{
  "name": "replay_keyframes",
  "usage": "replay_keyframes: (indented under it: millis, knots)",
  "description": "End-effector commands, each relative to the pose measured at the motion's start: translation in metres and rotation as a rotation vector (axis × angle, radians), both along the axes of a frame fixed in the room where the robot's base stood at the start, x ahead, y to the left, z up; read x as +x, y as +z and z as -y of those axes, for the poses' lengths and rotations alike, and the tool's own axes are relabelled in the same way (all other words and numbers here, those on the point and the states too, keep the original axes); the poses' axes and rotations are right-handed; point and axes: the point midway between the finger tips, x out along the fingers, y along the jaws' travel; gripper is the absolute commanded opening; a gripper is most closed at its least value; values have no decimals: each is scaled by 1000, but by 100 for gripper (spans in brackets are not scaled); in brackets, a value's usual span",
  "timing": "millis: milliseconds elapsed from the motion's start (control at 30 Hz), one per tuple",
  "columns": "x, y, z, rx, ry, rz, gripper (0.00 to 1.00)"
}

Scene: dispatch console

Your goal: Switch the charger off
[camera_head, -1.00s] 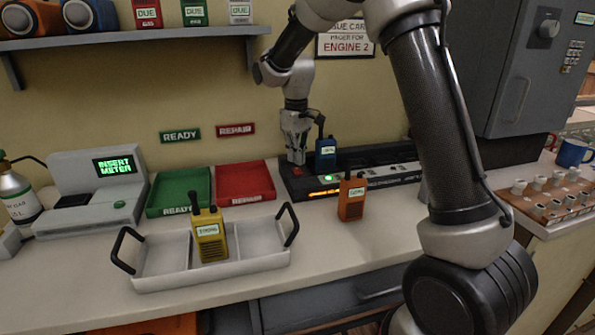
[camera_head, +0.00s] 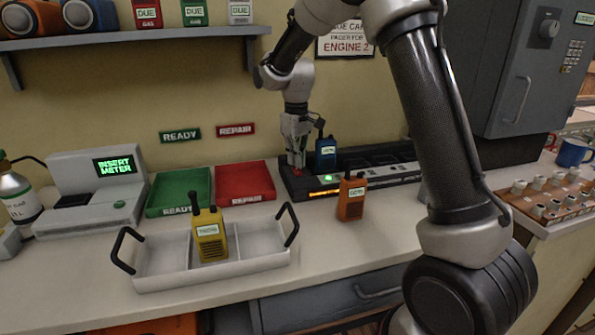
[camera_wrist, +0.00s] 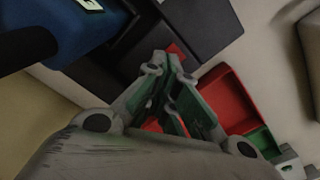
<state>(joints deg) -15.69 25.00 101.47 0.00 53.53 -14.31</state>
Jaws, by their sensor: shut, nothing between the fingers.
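The charger (camera_head: 389,178) is a long black unit on the counter by the back wall, with a lit orange strip and a green light. A blue radio (camera_head: 326,153) stands upright in its left part. My gripper (camera_head: 297,165) is shut and empty, pointing down at the charger's left end. A red switch there sits right at my fingertips; in the wrist view the red switch (camera_wrist: 176,50) shows just past the fingertips (camera_wrist: 165,62), partly hidden. I cannot tell whether they touch it.
An orange radio (camera_head: 351,198) stands in front of the charger. A yellow radio (camera_head: 209,236) stands in the white handled tray (camera_head: 160,262). The red tray (camera_head: 244,182) and green tray (camera_head: 178,191) lie left of the charger. A meter (camera_head: 95,188) stands further left.

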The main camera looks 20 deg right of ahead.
Motion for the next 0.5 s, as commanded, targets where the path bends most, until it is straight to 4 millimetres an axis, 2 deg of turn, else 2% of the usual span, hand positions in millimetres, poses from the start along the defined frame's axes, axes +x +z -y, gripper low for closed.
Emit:
replay_keyframes:
  millis: [500]
  knots:
    - [0,-8,0,0,0,-1,0]
